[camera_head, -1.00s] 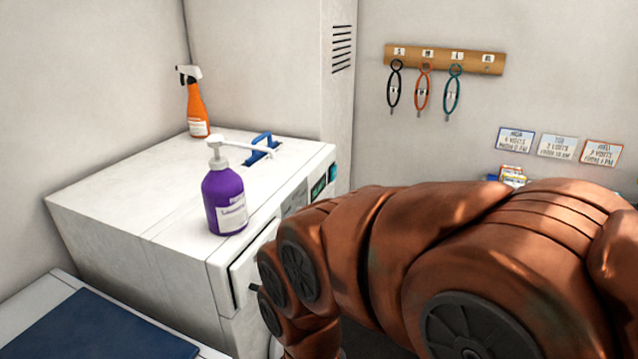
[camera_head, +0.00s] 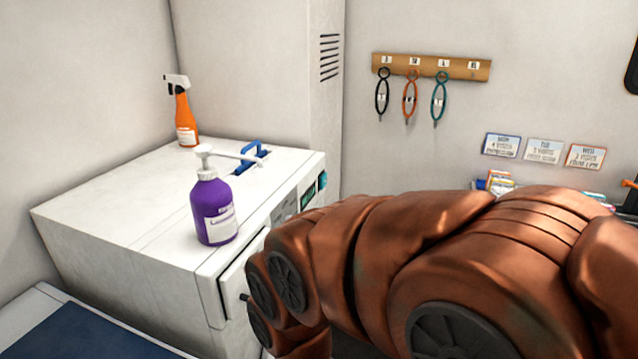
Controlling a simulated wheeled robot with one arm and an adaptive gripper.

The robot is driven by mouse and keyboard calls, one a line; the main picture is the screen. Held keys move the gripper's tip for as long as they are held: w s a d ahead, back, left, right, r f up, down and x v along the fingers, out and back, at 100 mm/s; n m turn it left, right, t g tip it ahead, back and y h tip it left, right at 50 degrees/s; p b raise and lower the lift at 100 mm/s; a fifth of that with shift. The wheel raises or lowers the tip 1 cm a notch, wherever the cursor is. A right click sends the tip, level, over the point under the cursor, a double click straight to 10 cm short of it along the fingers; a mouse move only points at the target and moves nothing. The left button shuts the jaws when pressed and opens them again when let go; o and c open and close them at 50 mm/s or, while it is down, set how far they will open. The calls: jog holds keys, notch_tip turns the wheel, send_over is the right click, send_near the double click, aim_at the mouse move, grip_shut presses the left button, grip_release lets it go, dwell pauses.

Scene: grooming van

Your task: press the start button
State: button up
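A white machine (camera_head: 110,225) stands at the left, with a front panel on its right side. The panel carries a small dark display (camera_head: 308,195) and a teal part (camera_head: 322,180) near the far corner. I cannot make out which part of the panel is the start button; my copper-coloured arm hides the lower panel. My arm crosses the lower right of the view in front of the machine. My gripper is not in view, so its state does not show.
A purple pump bottle (camera_head: 212,208) stands on the machine top near the front edge. An orange spray bottle (camera_head: 185,118) stands at the back, near a blue handle (camera_head: 252,156). A wooden rack (camera_head: 432,67) with loops hangs on the wall. A blue mat (camera_head: 75,332) lies front left.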

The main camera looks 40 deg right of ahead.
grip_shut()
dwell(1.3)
